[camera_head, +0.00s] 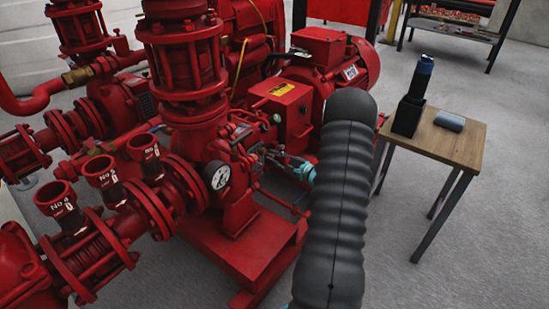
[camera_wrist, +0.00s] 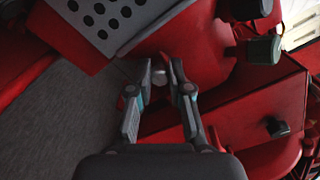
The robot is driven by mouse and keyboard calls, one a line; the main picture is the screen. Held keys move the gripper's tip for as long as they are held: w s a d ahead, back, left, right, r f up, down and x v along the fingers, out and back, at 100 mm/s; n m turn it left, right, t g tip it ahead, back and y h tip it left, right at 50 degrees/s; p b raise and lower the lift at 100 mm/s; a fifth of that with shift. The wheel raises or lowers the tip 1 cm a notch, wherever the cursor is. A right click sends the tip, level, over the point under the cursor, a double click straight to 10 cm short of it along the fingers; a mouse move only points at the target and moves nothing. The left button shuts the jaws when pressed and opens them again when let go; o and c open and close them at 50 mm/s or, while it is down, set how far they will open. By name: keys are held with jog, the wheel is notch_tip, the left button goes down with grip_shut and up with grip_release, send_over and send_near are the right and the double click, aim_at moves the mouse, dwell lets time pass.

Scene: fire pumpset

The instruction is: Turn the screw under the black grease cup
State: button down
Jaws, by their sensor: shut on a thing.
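My gripper (camera_wrist: 160,70) reaches to the red pump body (camera_wrist: 205,60), its two grey and teal fingers closed in from both sides. In the head view my gripper (camera_head: 289,163) is at the side of the red pump (camera_head: 205,160), and the screw is too small to make out there.
A red motor (camera_head: 345,62) stands behind the pump. A small wooden table (camera_head: 450,140) at right carries a black upright holder (camera_head: 408,118) and a grey item (camera_head: 449,121). A perforated grey plate (camera_wrist: 105,20) is close to the fingers at upper left. Open floor lies at right.

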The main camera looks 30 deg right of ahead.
jog(key=c, duration=1.1)
grip_release()
jog(key=shift+s, duration=0.1)
jog(key=v, duration=1.1)
jog(key=shift+s+d, duration=0.2)
jog(key=shift+s, duration=0.15)
